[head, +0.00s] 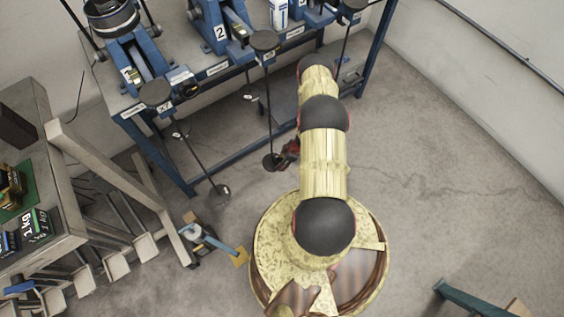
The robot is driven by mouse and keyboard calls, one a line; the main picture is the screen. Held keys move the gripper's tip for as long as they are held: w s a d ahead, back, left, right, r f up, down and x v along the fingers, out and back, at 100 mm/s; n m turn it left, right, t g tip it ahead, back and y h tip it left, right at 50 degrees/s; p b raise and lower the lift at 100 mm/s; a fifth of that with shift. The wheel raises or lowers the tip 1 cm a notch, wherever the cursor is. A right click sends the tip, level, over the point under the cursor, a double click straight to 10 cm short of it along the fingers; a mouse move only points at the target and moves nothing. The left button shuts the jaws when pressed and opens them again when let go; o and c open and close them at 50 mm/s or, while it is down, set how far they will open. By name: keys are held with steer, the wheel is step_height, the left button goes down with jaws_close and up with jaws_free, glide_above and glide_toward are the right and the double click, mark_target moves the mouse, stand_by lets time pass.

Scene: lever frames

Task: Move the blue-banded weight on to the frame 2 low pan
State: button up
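Frame 2 (213,28) is a blue lever stand with a "2" plate on the bench at the top. A black disc (264,40) sits at the end of its lever. A thin rod runs down from there to the dark round low pan (272,162), which hangs above the floor. My gripper (287,155), red and black, is just right of this low pan and partly hidden by my arm. Its fingers are too small to read, and whether it holds anything cannot be told. I cannot pick out the blue-banded weight with certainty.
Another lever stand (137,68) is left of frame 2, with its own low pan (220,194). A side table (62,240) at left holds dark blocks, one marked 1 kg (38,225). A blue-handled object (210,240) is near the floor.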

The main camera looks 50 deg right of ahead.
steer(key=shift+w+a+b, duration=0.2)
steer(key=shift+w+b, duration=0.25)
steer(key=shift+w, duration=0.6)
steer(key=shift+w+a+b, duration=0.2)
steer(key=shift+w+b, duration=0.25)
steer(key=shift+w, duration=0.6)
stand_by(1.0)
steer(key=shift+f+b, duration=0.7)
stand_by(0.5)
steer(key=o, duration=1.4)
steer(key=shift+o, duration=0.2)
steer(key=shift+p+v, duration=2)
steer(key=shift+v, duration=1.35)
steer(key=shift+s+r, duration=0.1)
steer(key=shift+r, duration=0.05)
steer(key=shift+s, duration=0.1)
